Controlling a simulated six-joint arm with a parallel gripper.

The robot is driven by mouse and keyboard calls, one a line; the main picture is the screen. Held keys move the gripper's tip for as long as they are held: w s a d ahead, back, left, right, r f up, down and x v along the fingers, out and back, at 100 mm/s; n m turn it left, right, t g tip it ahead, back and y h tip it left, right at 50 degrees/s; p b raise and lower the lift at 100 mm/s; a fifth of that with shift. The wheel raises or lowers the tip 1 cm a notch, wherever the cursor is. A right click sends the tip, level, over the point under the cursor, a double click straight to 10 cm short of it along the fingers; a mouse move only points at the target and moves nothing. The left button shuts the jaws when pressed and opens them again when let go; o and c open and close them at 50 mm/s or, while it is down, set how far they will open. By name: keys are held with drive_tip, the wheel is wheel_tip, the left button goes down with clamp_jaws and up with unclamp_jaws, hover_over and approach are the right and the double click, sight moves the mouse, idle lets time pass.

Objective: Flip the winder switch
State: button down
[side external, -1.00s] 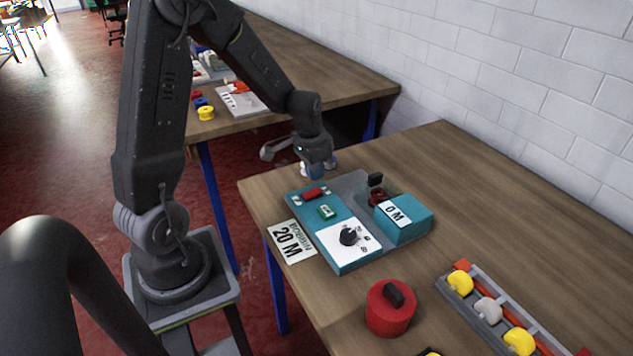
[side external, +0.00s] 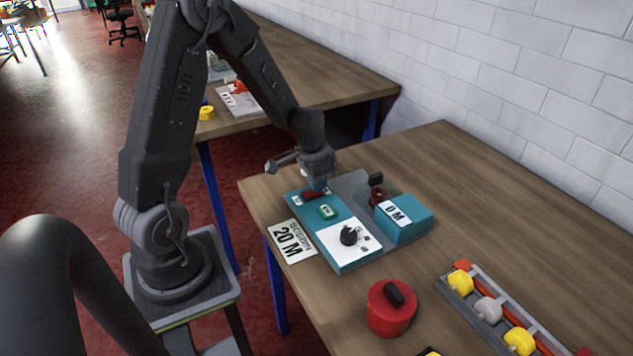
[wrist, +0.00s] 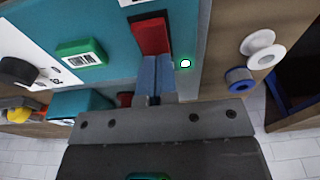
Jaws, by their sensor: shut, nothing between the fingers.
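The winder's teal panel (side external: 350,258) lies on the wooden table. A red rocker switch (side external: 312,195) sits at its far end; it also shows in the wrist view (wrist: 151,37). My gripper (side external: 318,186) is directly over the far end of the panel, fingers down. In the wrist view its blue fingertips (wrist: 155,62) are together and empty, at the near end of the switch, seeming to touch it or nearly so. A small green lamp (wrist: 185,63) glows beside the switch. Which way the switch is tilted cannot be told.
A green part (side external: 326,211), a black knob (side external: 348,236) and a teal "0 M" box (side external: 404,222) are on the machine. White (wrist: 258,42) and blue (wrist: 240,80) spools stand beyond it. A red cylinder (side external: 390,312) and a spool rack (side external: 490,312) stand nearer.

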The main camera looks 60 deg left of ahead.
sight(311, 192)
drive_tip(key=shift+s+f, duration=0.25)
drive_tip(key=shift+f, duration=0.05)
drive_tip(key=shift+s+r, duration=0.25)
drive_tip(key=shift+s, duration=0.4)
drive_tip(key=shift+w+r, duration=0.1)
drive_tip(key=shift+r, duration=0.05)
drive_tip(key=shift+r, duration=0.25)
wheel_tip(311, 192, up, 13)
drive_tip(key=s, duration=0.1)
drive_tip(key=shift+s+r, duration=0.15)
drive_tip(key=shift+s, duration=0.25)
drive_tip(key=shift+w, duration=0.7)
